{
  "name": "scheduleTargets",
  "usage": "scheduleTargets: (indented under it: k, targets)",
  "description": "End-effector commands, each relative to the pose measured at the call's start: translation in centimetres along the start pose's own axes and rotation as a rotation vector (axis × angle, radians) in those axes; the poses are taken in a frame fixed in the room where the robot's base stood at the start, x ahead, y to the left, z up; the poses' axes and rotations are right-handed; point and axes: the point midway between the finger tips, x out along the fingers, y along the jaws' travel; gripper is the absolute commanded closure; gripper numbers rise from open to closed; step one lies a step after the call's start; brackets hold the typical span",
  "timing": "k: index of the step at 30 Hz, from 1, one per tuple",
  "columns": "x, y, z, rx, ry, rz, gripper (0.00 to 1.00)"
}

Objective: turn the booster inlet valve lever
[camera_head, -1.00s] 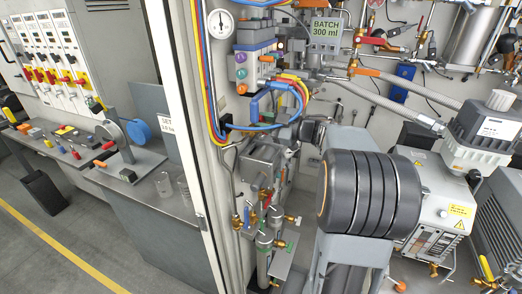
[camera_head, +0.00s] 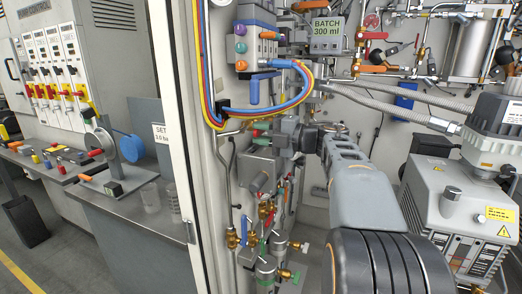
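My gripper (camera_head: 287,132) is at the far end of my arm, small and dark in front of the pipework left of centre. Its fingers blend into the fittings behind, so I cannot tell whether they are open or touch anything. Several valve levers show: an orange one (camera_head: 373,70) and a red one (camera_head: 375,36) on the back wall pipes, right of and above my gripper. Small coloured handles sit on the lower valves (camera_head: 265,211), below my gripper. No label shows which lever belongs to the booster inlet. A pump (camera_head: 458,212) with a dark grey upper unit (camera_head: 497,132) stands at the right.
Blue, yellow and red hoses (camera_head: 305,82) loop just above my gripper. A cabinet post (camera_head: 182,130) stands left of the pipework. Ribbed grey hoses (camera_head: 400,108) cross behind my arm. A workbench (camera_head: 120,215) is at the left, beside open floor.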

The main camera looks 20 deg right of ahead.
Motion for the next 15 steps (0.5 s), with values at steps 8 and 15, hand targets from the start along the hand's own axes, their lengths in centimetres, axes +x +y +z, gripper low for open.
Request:
scheduleTargets:
  k: [8,15]
  targets:
    - [0.00,0.37,0.01,0.004,0.000,0.001,0.50]
    - [-0.04,0.37,0.01,0.005,0.000,0.001,0.50]
